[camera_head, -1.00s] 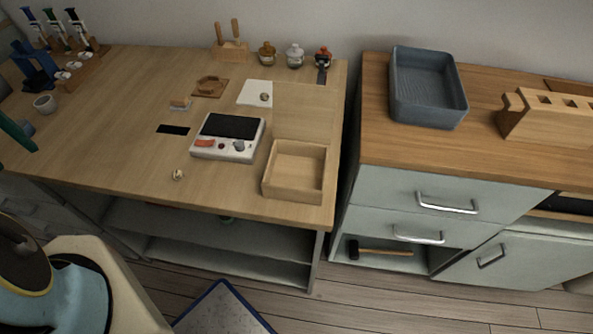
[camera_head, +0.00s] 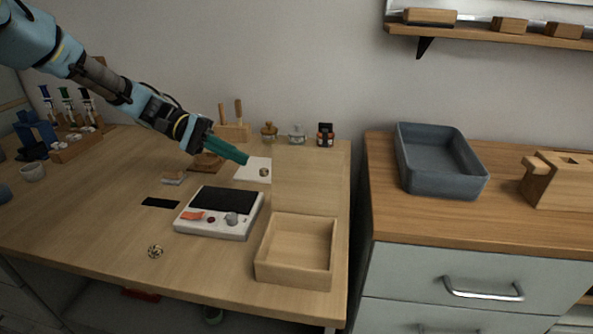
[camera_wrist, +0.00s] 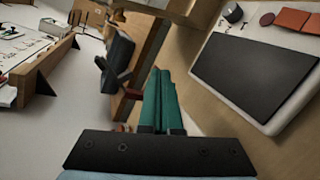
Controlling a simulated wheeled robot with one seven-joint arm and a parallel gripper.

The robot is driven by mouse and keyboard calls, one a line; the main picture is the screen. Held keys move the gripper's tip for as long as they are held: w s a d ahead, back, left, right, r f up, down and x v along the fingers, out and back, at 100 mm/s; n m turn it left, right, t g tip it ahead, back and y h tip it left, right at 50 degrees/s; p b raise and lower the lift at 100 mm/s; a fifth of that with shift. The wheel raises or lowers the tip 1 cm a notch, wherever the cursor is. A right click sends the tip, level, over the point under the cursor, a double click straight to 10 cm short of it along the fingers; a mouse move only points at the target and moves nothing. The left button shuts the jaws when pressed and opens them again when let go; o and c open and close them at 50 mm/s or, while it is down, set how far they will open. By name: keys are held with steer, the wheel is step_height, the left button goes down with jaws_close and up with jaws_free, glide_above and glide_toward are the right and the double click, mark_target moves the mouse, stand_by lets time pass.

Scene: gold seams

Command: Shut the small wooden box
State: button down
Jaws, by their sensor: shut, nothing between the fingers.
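The small wooden box (camera_head: 262,268) stands near the front right corner of the wooden workbench, its inside open and empty. Its lid (camera_head: 306,182) appears raised at the back edge; its pale wood blends with the bench top, so its exact tilt is hard to tell. My gripper (camera_head: 245,160) is above the bench, behind the white device and left of the lid, apart from the box. Its teal fingers are shut and empty, pointing right and down.
A white device (camera_head: 218,232) with a dark screen sits left of the box. A white sheet (camera_head: 245,171) lies under the fingers. Small bottles (camera_head: 297,136) and a tool block (camera_head: 236,132) line the back. A gap separates the bench from the right cabinet carrying a grey tray (camera_head: 440,182).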

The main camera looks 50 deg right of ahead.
mark_target(296, 149)
steer(key=d+r+m+g+b, duration=0.1)
steer(key=d+m+g+b, duration=0.1)
steer(key=d+g, duration=0.25)
steer(key=shift+m+h, duration=0.3)
steer(key=shift+h, duration=0.1)
steer(key=shift+s+d+r+p, duration=0.2)
steer(key=shift+s+r+p, duration=0.35)
steer(key=shift+s, duration=1.5)
steer(key=shift+s+d+r+p, duration=0.25)
steer(key=shift+s+p, duration=0.45)
steer(key=shift+s, duration=1.35)
steer(key=shift+s+d+r+p, duration=0.15)
steer(key=shift+s+r+p, duration=0.4)
steer(key=shift+s, duration=1.5)
